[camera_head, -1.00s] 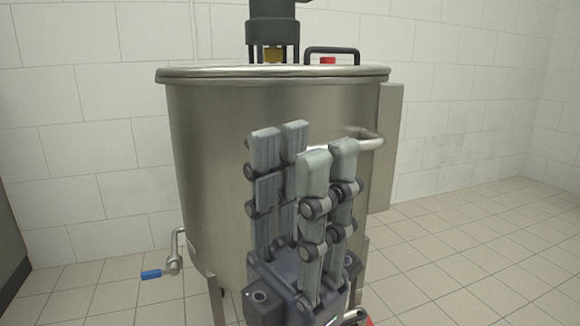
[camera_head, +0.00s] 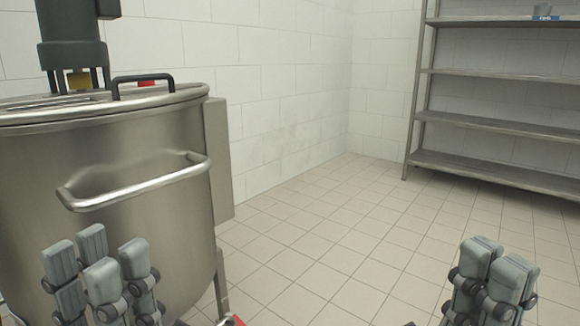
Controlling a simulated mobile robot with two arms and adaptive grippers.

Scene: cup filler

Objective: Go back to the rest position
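My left gripper (camera_head: 98,262) is at the lower left of the head view, in front of the steel tank. Its fingers point up, with a gap between the opposed pairs, and nothing shows between them. My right gripper (camera_head: 495,265) is at the lower right, over the tiled floor. Its fingers point up and its tips look close together, with no object seen in them. The two grippers are far apart. Their lower parts are cut off by the bottom edge of the picture.
A large steel tank (camera_head: 110,150) with a side handle (camera_head: 135,187) and a dark motor (camera_head: 72,30) on top fills the left. A metal shelf (camera_head: 495,125) stands at the back right. The tiled floor (camera_head: 320,240) between them is clear.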

